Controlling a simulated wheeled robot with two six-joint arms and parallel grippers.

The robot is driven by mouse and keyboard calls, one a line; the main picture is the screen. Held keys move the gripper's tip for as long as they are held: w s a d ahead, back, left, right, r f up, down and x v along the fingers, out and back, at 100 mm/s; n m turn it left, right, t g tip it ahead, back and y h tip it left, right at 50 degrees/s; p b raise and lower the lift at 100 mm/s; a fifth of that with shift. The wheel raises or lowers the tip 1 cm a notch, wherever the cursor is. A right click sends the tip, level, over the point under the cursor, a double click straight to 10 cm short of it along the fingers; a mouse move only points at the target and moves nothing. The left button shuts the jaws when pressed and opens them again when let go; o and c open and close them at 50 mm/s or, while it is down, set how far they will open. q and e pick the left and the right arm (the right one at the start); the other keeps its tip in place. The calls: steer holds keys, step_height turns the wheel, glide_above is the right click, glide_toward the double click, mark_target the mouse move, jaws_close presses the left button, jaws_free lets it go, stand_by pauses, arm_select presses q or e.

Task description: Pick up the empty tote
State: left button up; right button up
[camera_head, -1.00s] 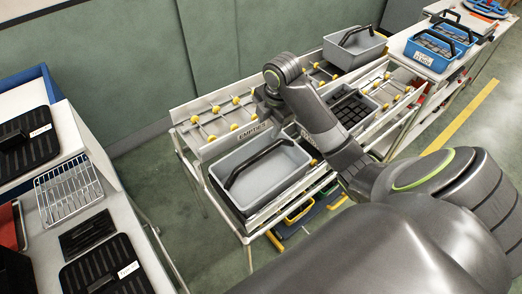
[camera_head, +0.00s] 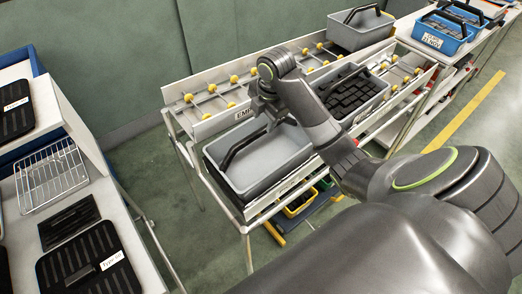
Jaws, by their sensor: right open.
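A grey tote (camera_head: 270,160) with a black handle (camera_head: 240,147) sits at the near end of the lower roller lane. It looks empty inside. My right gripper (camera_head: 273,118) is open, just above the tote's far side near the upper end of the handle. My arm hides part of the tote's right side, and I cannot tell whether the fingers touch the handle. Another grey tote (camera_head: 359,34) stands at the far end of the upper lane, which bears an "EMPTY" label partly hidden by my arm. My left gripper is not in view.
A grey tote (camera_head: 374,108) filled with black blocks sits behind the near tote on the lower lane. Blue totes (camera_head: 441,42) stand on a bench at the far right. A left-hand counter holds a wire rack (camera_head: 50,176) and black trays (camera_head: 90,262). Floor between is clear.

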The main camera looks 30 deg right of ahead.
mark_target(262, 129)
steer(key=shift+w+f+b, duration=0.15)
steer(key=shift+f+b, duration=0.75)
steer(key=shift+f, duration=0.4)
steer(key=shift+a+f+b, duration=0.1)
steer(key=shift+f+b, duration=0.3)
steer(key=shift+w+a+f+p, duration=0.1)
steer(key=shift+w+f+p, duration=0.1)
steer(key=shift+f+p, duration=0.7)
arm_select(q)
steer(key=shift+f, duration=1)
arm_select(e)
steer(key=shift+f, duration=0.6)
jaws_close()
steer(key=shift+w, duration=0.1)
